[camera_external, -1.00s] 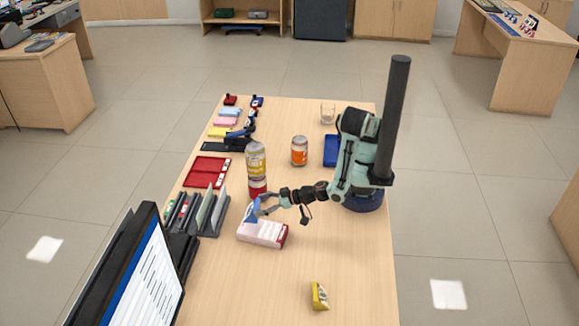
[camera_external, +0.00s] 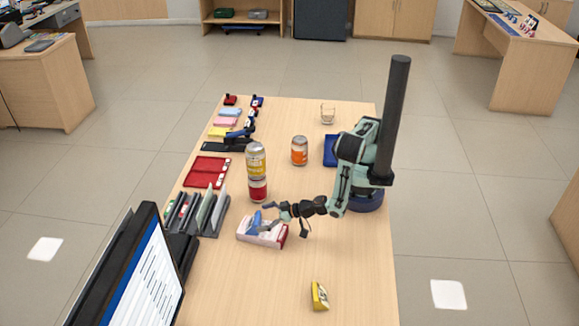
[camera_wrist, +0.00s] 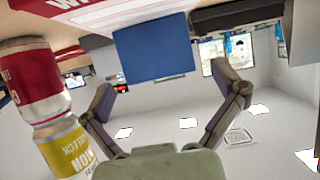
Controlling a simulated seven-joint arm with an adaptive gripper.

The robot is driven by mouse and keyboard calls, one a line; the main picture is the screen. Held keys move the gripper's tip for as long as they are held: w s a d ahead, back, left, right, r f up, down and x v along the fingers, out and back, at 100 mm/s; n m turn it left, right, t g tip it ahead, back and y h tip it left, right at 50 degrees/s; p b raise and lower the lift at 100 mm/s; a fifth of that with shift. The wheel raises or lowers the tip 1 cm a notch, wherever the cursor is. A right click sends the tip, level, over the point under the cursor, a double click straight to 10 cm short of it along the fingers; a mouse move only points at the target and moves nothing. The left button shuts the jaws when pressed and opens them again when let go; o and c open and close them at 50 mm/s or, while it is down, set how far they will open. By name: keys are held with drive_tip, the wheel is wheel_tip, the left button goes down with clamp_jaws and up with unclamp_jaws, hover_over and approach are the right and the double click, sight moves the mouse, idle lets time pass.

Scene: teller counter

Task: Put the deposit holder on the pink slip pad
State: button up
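A blue upright piece (camera_external: 253,221), which may be the deposit holder, stands on a pale pink and white box with a red end (camera_external: 270,238) in the external view. In the wrist view its flat blue face (camera_wrist: 155,48) is ahead of and between my fingertips, with the box (camera_wrist: 85,18) at the top edge. My gripper (camera_external: 266,217) is open beside the blue piece; its fingers (camera_wrist: 165,78) are apart and seem to hold nothing. Whether a finger touches the blue piece is unclear. A pink pad (camera_external: 225,122) lies at the table's far left, between a light blue and a yellow pad.
Stacked cans or jars (camera_external: 257,172) stand just behind my gripper and show at left in the wrist view (camera_wrist: 45,95). An orange-labelled jar (camera_external: 299,151), red tray (camera_external: 206,171), file rack (camera_external: 205,213) and monitor (camera_external: 140,270) surround it. A yellow object (camera_external: 319,296) lies in front.

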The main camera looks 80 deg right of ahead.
drive_tip(key=shift+r, duration=0.1)
drive_tip(key=shift+s+r, duration=0.2)
drive_tip(key=shift+s, duration=0.1)
drive_tip(key=shift+s+r, duration=0.85)
drive_tip(key=shift+s, duration=0.3)
wheel_tip(320, 180, up, 6)
drive_tip(key=s+d+r+m+g+h, duration=0.2)
drive_tip(key=d+m+g+h, duration=0.25)
drive_tip(key=d+g, duration=0.85)
drive_tip(key=s+d+r+n+y, duration=0.2)
drive_tip(key=s+d+r, duration=0.2)
drive_tip(key=s, duration=0.3)
drive_tip(key=s+d+r+n+y, duration=0.3)
drive_tip(key=s+d+r, duration=0.1)
drive_tip(key=s, duration=0.3)
drive_tip(key=shift+s+r+n+g, duration=0.15)
drive_tip(key=shift+s+n+g, duration=0.05)
drive_tip(key=shift+n+g, duration=0.2)
